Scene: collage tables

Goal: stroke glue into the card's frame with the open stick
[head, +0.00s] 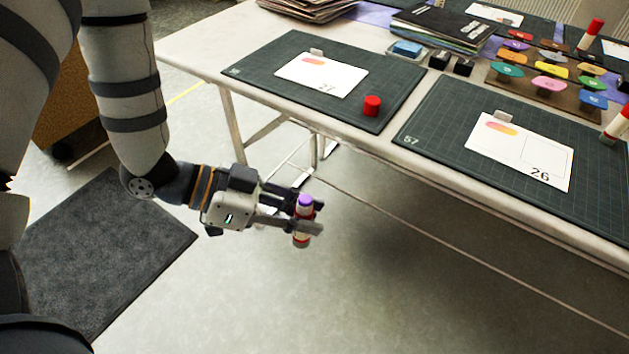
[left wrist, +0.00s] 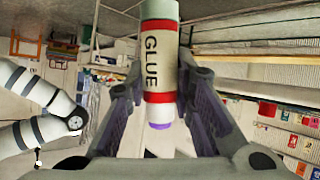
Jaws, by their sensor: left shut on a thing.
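My left gripper (head: 308,216) is shut on an open glue stick (head: 302,238), a white and red tube with a bare purple tip pointing up. It holds the stick off the table's front edge, above the floor. In the left wrist view, the glue stick (left wrist: 159,60) shows its GLUE label between the fingers (left wrist: 162,90). A red cap (head: 372,106) stands on the left mat, beside the white card 27 (head: 320,75). White card 26 (head: 510,150), with a thin printed frame on its right part, lies on the right mat. My right gripper is out of view.
The left cutting mat (head: 270,62) and right cutting mat (head: 440,125) lie along the table's front. Coloured numbered pieces (head: 550,69) sit on a brown board behind the right one. More glue sticks (head: 619,122) stand at the right. Black folders (head: 440,28) lie behind.

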